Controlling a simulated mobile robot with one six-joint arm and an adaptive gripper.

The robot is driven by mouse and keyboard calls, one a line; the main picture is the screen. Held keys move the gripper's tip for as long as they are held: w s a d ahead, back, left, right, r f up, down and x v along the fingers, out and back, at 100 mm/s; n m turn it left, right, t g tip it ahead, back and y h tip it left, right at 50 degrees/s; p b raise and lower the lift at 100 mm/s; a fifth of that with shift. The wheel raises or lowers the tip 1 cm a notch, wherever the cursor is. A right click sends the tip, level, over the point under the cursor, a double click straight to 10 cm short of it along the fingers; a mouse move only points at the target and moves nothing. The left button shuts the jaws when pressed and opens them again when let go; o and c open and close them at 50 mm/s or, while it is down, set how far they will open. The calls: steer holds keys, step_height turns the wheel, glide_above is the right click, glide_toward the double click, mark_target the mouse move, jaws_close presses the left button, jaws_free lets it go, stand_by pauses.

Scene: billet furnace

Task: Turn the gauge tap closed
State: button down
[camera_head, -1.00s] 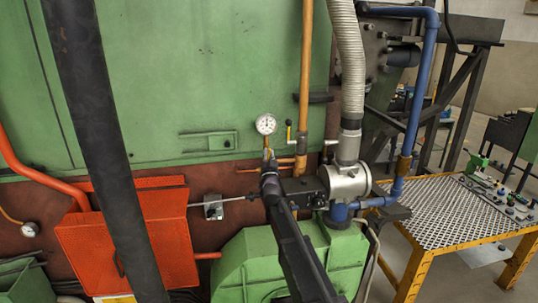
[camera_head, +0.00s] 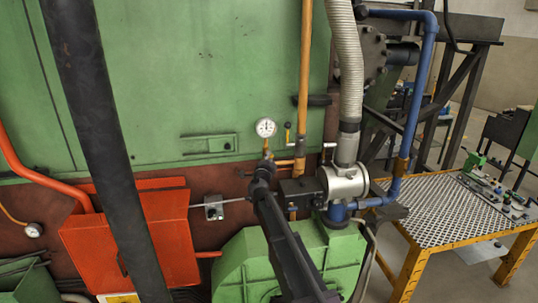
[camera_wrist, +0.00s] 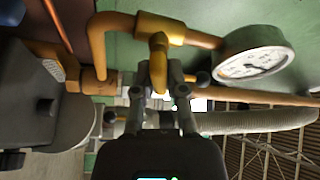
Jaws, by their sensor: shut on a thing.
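The round white pressure gauge (camera_head: 266,127) stands on a short brass pipe on the furnace's front. It also shows in the wrist view (camera_wrist: 256,56), sideways, beside a brass fitting (camera_wrist: 160,28). The yellow tap handle (camera_wrist: 158,50) comes from this fitting towards my gripper. My gripper (camera_wrist: 160,82) is shut on the handle's end, with one finger on each side. In the head view my gripper (camera_head: 264,170) is just below the gauge. My own arm hides most of the tap there, so its exact angle is hard to tell.
A yellow-handled valve (camera_head: 288,131) and an orange vertical pipe (camera_head: 304,70) are close on the right. A silver cylindrical body (camera_head: 346,181) with a grey hose is further right. A red box (camera_head: 130,245) is at left, a green housing (camera_head: 243,262) below.

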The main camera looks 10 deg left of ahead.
steer(key=m+g+p, duration=0.1)
steer(key=m+p, duration=0.1)
steer(key=m, duration=0.2)
steer(key=shift+g, duration=0.3)
steer(key=shift+f, duration=0.1)
steer(key=c, duration=0.7)
jaws_free()
steer(key=shift+s, duration=0.1)
steer(key=s, duration=0.4)
steer(key=s+a, duration=0.1)
steer(key=s, duration=0.6)
steer(key=shift+s+a, duration=0.15)
steer(key=shift+s, duration=0.2)
